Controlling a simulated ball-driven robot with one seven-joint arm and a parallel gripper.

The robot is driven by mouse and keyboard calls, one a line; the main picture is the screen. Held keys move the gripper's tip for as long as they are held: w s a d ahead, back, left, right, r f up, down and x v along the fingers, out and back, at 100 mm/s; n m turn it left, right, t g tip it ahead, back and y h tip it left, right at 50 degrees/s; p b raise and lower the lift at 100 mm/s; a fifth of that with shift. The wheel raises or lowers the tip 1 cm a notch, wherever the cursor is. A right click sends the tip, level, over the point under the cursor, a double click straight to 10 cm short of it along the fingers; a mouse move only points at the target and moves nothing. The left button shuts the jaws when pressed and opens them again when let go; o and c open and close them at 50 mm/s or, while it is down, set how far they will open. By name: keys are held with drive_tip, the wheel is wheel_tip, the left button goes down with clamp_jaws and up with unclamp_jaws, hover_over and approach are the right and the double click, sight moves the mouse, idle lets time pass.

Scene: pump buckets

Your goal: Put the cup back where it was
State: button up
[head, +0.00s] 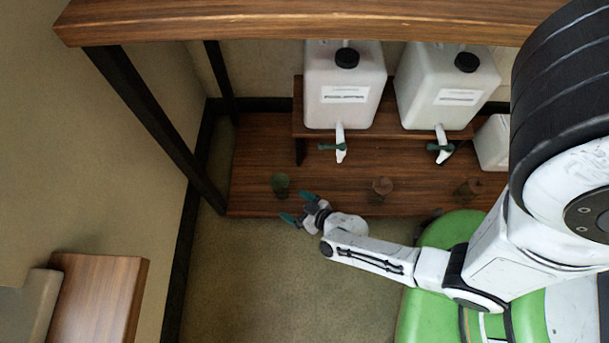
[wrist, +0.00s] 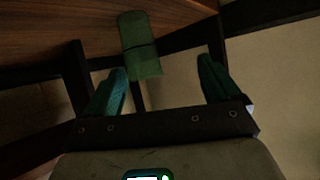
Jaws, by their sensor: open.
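A green cup (head: 280,184) stands on the wooden lower shelf near its left end in the head view. In the wrist view the green cup (wrist: 140,45) shows dark and tilted, ahead of the fingertips and closer to the left finger. My gripper (head: 294,206) is at the shelf's front edge, just in front and to the right of the cup. In the wrist view my gripper (wrist: 163,64) has its two teal fingers apart with nothing between them. I cannot tell whether a finger touches the cup.
A brown cup (head: 382,186) and a dark cup (head: 467,188) stand farther right on the lower shelf (head: 245,160). White jugs (head: 345,90) with spigots are on a raised shelf behind. A wooden top (head: 300,22) overhangs, with a black leg (head: 155,128) at left.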

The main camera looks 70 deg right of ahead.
drive_tip(key=w+a+r+n+g+y, duration=0.4)
drive_tip(key=w+a+r+y, duration=0.1)
drive_tip(key=a+r, duration=0.3)
drive_tip(key=s+d+r+g+h, duration=0.1)
drive_tip(key=s+d+r+g, duration=0.1)
drive_tip(key=s+r+g, duration=0.5)
drive_tip(key=s+r, duration=0.4)
drive_tip(key=r, duration=0.4)
drive_tip(key=shift+d+h, duration=0.25)
drive_tip(key=shift+h, duration=0.15)
drive_tip(key=shift+w+f, duration=0.1)
drive_tip(key=shift+c, duration=0.5)
